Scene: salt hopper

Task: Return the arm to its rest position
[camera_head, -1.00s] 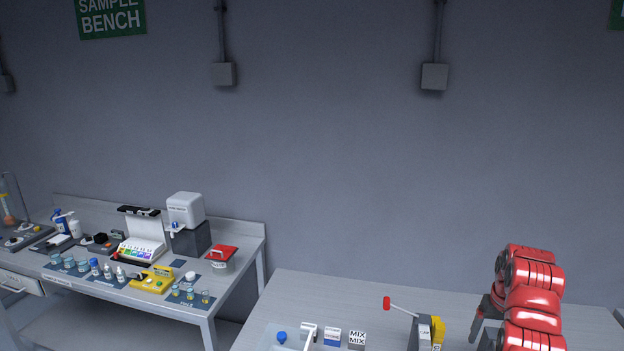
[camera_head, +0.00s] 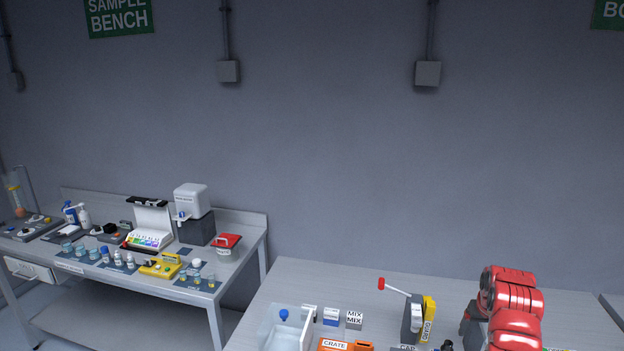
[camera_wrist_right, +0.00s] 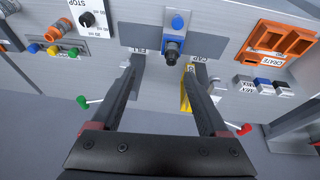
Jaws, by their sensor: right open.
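My red right arm (camera_head: 512,310) stands over the right part of the near bench in the head view. Its dark gripper (camera_head: 474,324) hangs at the left of the arm, partly hidden by it. In the right wrist view the gripper (camera_wrist_right: 163,65) has its two fingers spread wide apart. Nothing is held between them. A blue-and-black fitting (camera_wrist_right: 173,47) shows in the gap, beyond the fingertips and apart from them. My left gripper is in neither view.
The near bench (camera_head: 590,325) carries a clear tank (camera_head: 267,332), an orange crate (camera_head: 345,345), a MIX block (camera_head: 354,319) and a red-knobbed lever (camera_head: 395,287). Several samples and devices stand on the left bench (camera_head: 250,222). The wall behind is bare apart from boxes and signs.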

